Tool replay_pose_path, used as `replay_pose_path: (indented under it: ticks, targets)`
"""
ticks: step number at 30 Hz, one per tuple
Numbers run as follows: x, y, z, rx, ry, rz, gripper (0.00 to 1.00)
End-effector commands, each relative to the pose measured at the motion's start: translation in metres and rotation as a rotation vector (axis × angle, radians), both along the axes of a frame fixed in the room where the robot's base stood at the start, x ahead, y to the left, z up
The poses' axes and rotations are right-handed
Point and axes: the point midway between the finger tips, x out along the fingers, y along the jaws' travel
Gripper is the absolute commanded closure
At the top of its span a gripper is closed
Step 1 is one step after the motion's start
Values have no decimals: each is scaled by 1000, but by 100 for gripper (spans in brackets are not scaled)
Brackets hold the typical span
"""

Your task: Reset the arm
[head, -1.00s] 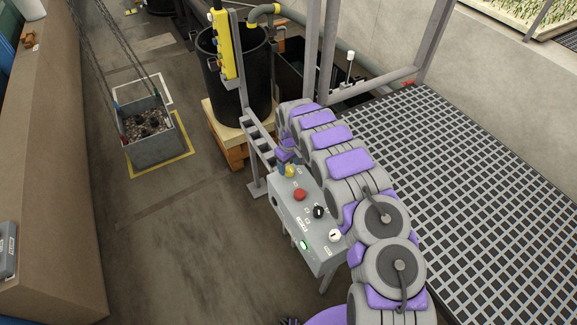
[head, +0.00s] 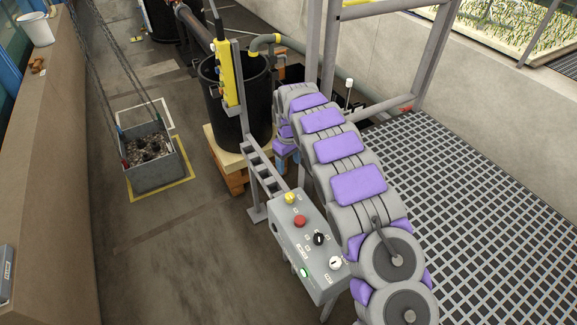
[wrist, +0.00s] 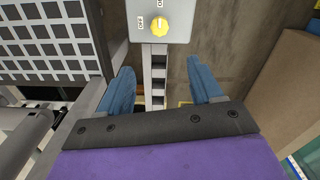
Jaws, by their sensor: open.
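My gripper (wrist: 160,86) is open, with its two blue fingers apart and nothing between them in the wrist view. In the head view my gripper (head: 284,164) shows only in part, hanging behind the grey control box near its yellow knob. The grey control box (head: 291,238) carries the yellow knob (head: 290,197), a red button (head: 300,221), black and white knobs and a green button. In the wrist view the yellow knob (wrist: 159,26) sits beyond the fingertips, apart from them, beside an "OFF" label.
A black barrel (head: 238,115) stands on a wooden pallet behind the box. A grey bin of rubble (head: 155,177) hangs on chains at left. Metal grating (head: 470,190) lies to the right. A brown wall (head: 70,150) runs along the left. The floor between is clear.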

Motion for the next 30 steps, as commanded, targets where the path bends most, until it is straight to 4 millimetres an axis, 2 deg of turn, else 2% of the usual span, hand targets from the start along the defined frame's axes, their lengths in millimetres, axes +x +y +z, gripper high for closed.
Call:
replay_pose_path:
  ticks: [11,14,17,20,26,30]
  targets:
    - [0,0,0,-1,1,-1,35]
    - [-2,-6,4,-8,1,-13,35]
    - [-7,-20,19,-25,-5,-47,35]
    - [-20,-43,37,-50,-3,-103,35]
    - [-54,-90,76,-93,1,-228,35]
    - [-85,-117,101,-111,5,-314,35]
